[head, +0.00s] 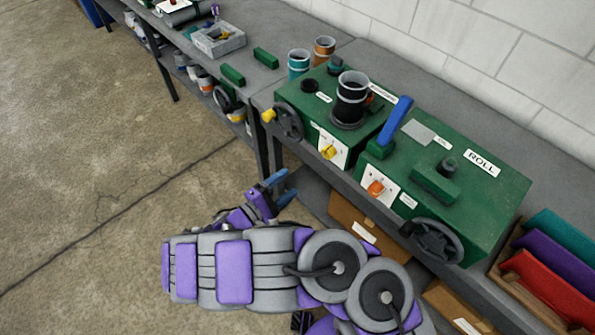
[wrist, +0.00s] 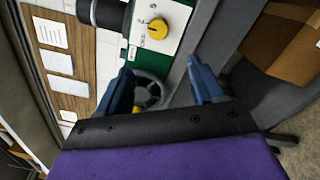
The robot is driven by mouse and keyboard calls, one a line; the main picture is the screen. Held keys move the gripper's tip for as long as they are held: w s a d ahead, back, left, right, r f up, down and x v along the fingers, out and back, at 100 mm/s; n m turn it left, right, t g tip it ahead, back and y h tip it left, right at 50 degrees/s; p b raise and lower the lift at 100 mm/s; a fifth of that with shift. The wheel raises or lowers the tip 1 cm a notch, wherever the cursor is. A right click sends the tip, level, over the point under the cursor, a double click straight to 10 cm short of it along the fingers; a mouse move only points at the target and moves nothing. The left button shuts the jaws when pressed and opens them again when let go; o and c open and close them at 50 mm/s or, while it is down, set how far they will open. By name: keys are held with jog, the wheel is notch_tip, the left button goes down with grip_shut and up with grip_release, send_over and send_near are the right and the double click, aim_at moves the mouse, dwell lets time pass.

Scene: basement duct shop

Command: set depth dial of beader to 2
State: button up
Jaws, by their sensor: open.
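Two green machines stand side by side on the bench. The left machine (head: 305,97) has a yellow dial (head: 328,152) on a white plate and a handwheel (head: 290,122). Its label is too small to read. The right machine (head: 485,205), marked ROLL, has an orange dial (head: 376,188). I cannot tell from the labels which is the beader. My gripper (head: 284,187) is open and empty, low in front of the bench.
The right machine has a blue lever (head: 396,121) and a dark handwheel (head: 433,241). Cardboard boxes (head: 350,222) sit on the shelf below. A grey tray (head: 218,42) stands on the left bench. Open floor (head: 100,150) lies to the left.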

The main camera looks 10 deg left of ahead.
jog(key=shift+v, duration=1.2)
jog(key=w+d+r+m+g+h, duration=0.25)
jog(key=d+r+m+g, duration=0.25)
jog(key=d+r, duration=0.4)
jog(key=w+d+r+m+g+h, duration=0.1)
jog(key=d+r+m+g+h, duration=0.35)
jog(key=d, duration=0.65)
jog(key=s+d+r+m+g+y, duration=0.3)
jog(key=s+d+r+g, duration=0.25)
jog(key=d, duration=0.35)
jog(key=s+d+r+m+g+y, duration=0.1)
jog(key=s+d+m+g+y, duration=0.1)
jog(key=s+d+y, duration=0.3)
jog(key=s+d+r+m+g+y, duration=0.1)
jog(key=s+r+m+y, duration=0.1)
jog(key=s, duration=0.6)
jog(key=s+a+f+t+y, duration=0.1)
jog(key=s+a+y, duration=0.6)
jog(key=s, duration=0.4)
jog(key=shift+a+t+y, duration=0.3)
jog(key=shift+a+y, duration=0.1)
jog(key=shift+y, duration=0.1)
